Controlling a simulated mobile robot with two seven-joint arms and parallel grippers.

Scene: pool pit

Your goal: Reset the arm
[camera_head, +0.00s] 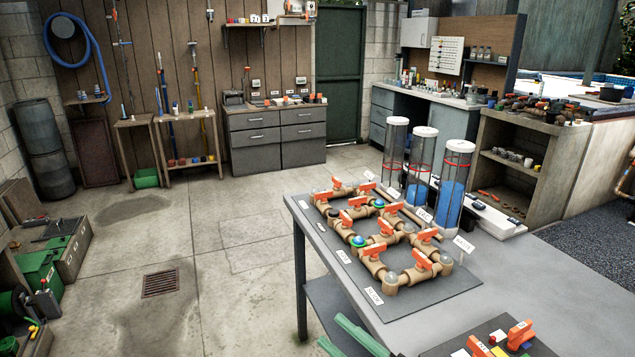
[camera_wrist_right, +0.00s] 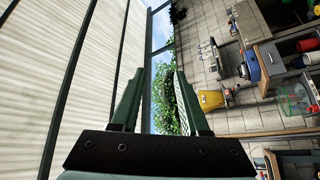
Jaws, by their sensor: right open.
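My right gripper (camera_head: 332,331) shows at the bottom edge of the head view, as two green fingers with a gap between them. It is in front of the near-left edge of the grey table (camera_head: 560,270). In the right wrist view the gripper (camera_wrist_right: 157,78) has its two green fingers spread apart, with nothing between them. Beyond the fingers are foliage, sky and a pale ribbed surface. The rest of my right arm is out of the head view. My left gripper is in neither view.
A dark board with tan pipes and orange-handled valves (camera_head: 420,258) lies on the table. Three clear cylinders (camera_head: 456,185) stand behind it. Another board with coloured blocks (camera_head: 497,350) is at the near edge. The concrete floor (camera_head: 235,270) left of the table is open.

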